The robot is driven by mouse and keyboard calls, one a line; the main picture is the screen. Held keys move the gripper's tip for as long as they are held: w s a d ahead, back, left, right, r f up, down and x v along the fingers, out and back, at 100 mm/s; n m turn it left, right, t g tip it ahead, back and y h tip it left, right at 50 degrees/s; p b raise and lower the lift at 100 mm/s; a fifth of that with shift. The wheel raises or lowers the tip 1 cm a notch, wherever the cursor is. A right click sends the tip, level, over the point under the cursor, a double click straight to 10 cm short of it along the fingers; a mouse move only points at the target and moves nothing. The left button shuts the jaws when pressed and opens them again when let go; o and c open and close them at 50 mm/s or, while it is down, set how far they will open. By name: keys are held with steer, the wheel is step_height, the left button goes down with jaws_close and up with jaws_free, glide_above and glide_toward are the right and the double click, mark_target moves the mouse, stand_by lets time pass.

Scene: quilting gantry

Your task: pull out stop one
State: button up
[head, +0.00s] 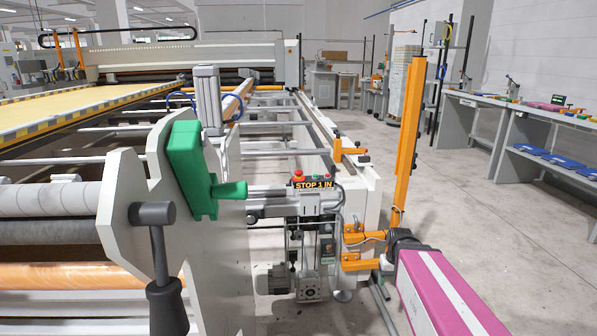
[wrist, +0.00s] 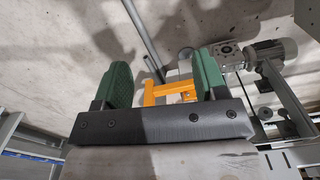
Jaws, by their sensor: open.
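A small display reading "STOP 1 IN" (head: 314,185) sits on the gantry carriage in the middle of the head view. I cannot tell for sure which part is the stop itself. My gripper (head: 386,263) is at the lower right, beside orange brackets (head: 357,262) below the display; its fingers are mostly hidden there. In the wrist view my gripper (wrist: 163,68) is open, with an orange bracket (wrist: 170,93) showing between its green fingers. Contact is not visible.
A black-handled lever (head: 165,295) stands in the left foreground. An orange post (head: 405,150) rises just behind my gripper. A motor (head: 272,281) hangs low on the carriage. Grey workbenches (head: 505,125) line the right wall. The floor (head: 475,200) between is clear.

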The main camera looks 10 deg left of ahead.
steer(key=w+a+r+n, duration=0.3)
steer(key=w+a, duration=0.1)
steer(key=w, duration=0.3)
steer(key=w+a+r+n, duration=0.2)
steer(key=w+a+r, duration=0.15)
steer(key=w, duration=0.35)
step_height(320, 180, up, 28)
steer(key=n, duration=1.5)
glide_above(299, 171)
steer(key=f, duration=1)
steer(key=shift+w+a+f, duration=0.1)
steer(key=shift+w+f, duration=0.1)
